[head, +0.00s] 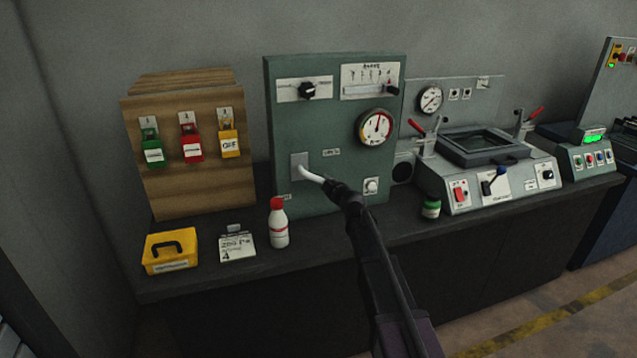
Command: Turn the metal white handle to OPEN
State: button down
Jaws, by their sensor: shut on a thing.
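The white metal handle (311,174) sticks out from a small grey plate (299,164) on the green panel (281,125). It points right and slightly down from the plate. My gripper (330,184) comes from the lower right and is shut on the outer end of the handle, which it partly hides. A small label (331,152) sits up and to the right of the handle and another (285,197) below it; both are too small to read clearly, so I cannot tell which marks OPEN.
A white bottle with a red cap (279,225) stands just below the handle, left of my arm. A yellow box (169,251) and a display card (237,245) lie farther left. A round gauge (376,127) and white knob (371,186) are on the panel, right of the handle.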

jog(key=r+n+p, duration=0.1)
jog(key=r+n, duration=0.1)
jog(key=d+r+h+p, duration=0.1)
jog(key=shift+w+d+n+p, duration=0.1)
jog(key=shift+w+n+p, duration=0.2)
jog(key=shift+n+p, duration=0.1)
jog(key=shift+r+n+h+p, duration=0.3)
jog(key=shift+r+n+p, duration=0.5)
jog(key=shift+n, duration=0.3)
jog(key=shift+w, duration=0.1)
jog(key=c, duration=0.5)
grip_release()
jog(key=shift+d, duration=0.1)
jog(key=shift+f, duration=0.15)
